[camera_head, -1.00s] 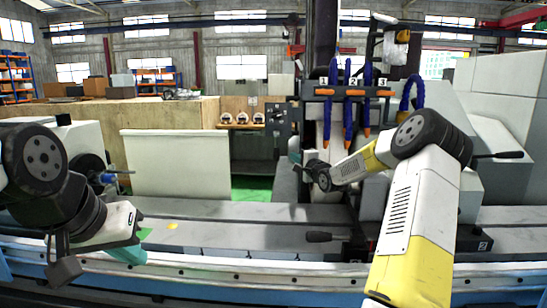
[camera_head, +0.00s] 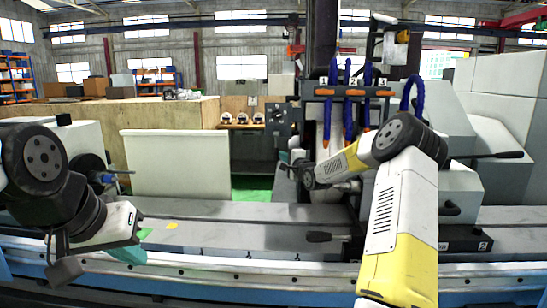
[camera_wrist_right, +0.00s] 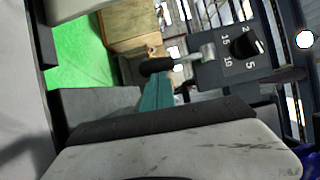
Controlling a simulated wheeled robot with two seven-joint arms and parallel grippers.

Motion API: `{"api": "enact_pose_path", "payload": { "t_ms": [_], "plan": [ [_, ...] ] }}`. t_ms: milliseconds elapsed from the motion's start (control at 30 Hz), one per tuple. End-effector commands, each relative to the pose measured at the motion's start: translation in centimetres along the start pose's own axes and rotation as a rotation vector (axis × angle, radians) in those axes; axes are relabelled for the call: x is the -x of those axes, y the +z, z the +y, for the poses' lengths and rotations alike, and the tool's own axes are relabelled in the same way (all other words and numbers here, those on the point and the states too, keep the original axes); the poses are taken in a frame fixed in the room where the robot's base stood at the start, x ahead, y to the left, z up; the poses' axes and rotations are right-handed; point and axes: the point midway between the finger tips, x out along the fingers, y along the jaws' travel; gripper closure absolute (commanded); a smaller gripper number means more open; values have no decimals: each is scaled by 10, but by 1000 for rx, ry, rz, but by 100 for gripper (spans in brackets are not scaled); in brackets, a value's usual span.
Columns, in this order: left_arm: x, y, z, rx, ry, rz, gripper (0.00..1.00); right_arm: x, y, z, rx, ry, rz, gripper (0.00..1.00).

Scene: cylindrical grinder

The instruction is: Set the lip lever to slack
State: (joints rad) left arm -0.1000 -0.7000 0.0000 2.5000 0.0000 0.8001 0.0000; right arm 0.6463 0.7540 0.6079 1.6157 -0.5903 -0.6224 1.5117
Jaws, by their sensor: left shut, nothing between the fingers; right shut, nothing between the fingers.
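In the right wrist view a short lever with a black grip (camera_wrist_right: 158,66) and a bright metal stem sits beside a dark panel (camera_wrist_right: 222,68) with a numbered dial. I cannot tell whether this is the lip lever, nor read a slack mark. My right gripper (camera_wrist_right: 157,92) has teal fingers, shut and empty, with the tips just below the black grip in the picture; I cannot tell if they touch it. In the head view the right wrist largely hides these fingers. My left gripper (camera_head: 128,253) is shut and empty at the lower left, over the machine's front edge.
Other black-handled levers are at the front middle (camera_head: 320,237) and far right (camera_head: 500,155). Blue coolant hoses (camera_head: 348,110) hang behind my right arm. A pale panel (camera_head: 175,163) stands at left. The grey machine table (camera_head: 230,235) is mostly clear.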

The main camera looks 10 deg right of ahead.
Motion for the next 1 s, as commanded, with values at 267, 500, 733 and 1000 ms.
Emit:
{"api": "enact_pose_path", "payload": {
  "t_ms": [267, 500, 733, 1000],
  "plan": [
    [0, 0, 0, 0, 0, 0, 100, -2, 4, 1, -41, -21, -1, 100],
    [0, 0, 0, 0, 0, 0, 100, -5, 10, 5, -120, -60, -1, 100],
    [0, 0, 0, 0, 0, 0, 100, -13, 26, 9, -288, -143, -2, 100],
    [0, 0, 0, 0, 0, 0, 100, -23, 45, 7, -517, -261, -2, 100]
  ]
}}
